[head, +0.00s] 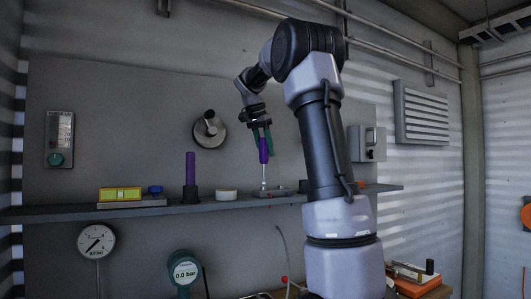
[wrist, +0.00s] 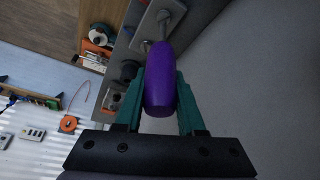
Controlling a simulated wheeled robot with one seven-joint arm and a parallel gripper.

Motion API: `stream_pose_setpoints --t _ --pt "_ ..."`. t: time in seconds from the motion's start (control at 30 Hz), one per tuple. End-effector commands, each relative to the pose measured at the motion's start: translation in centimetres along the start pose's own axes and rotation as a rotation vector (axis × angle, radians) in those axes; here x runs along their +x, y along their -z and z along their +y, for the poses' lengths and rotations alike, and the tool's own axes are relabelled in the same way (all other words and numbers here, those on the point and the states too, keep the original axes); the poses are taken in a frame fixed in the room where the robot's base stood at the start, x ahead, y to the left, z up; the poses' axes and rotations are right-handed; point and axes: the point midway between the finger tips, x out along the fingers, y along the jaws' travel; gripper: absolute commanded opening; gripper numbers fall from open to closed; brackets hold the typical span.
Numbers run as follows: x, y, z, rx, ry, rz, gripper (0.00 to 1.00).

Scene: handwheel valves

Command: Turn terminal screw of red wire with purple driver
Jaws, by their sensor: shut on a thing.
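My gripper (head: 263,141) has its two green fingers shut on the handle of the purple driver (head: 264,153). The driver stands upright, shaft down, over a small grey block (head: 277,192) on the shelf. The tip appears at or very near the block; I cannot tell whether it sits in a screw. A tiny red spot shows at the block's front, too small to identify as the red wire.
The shelf (head: 60,212) also bears a purple cylinder (head: 190,168) in a black holder, a yellow box (head: 120,194) and a cream roll (head: 226,195). A round metal knob (head: 209,130) juts from the panel left of my gripper. Gauges (head: 96,241) hang below the shelf.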

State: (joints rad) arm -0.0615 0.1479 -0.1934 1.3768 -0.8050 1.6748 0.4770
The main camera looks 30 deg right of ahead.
Motion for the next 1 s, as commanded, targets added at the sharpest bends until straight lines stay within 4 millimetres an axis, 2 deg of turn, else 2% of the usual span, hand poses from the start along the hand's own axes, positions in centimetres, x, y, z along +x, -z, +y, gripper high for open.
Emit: stream_pose_setpoints --t 0.53,1.0 --pt "-0.8 0.3 0.0 0.0 0.001 0.001 0.0" --pt "-4.7 2.0 0.0 0.001 0.001 0.002 0.0"
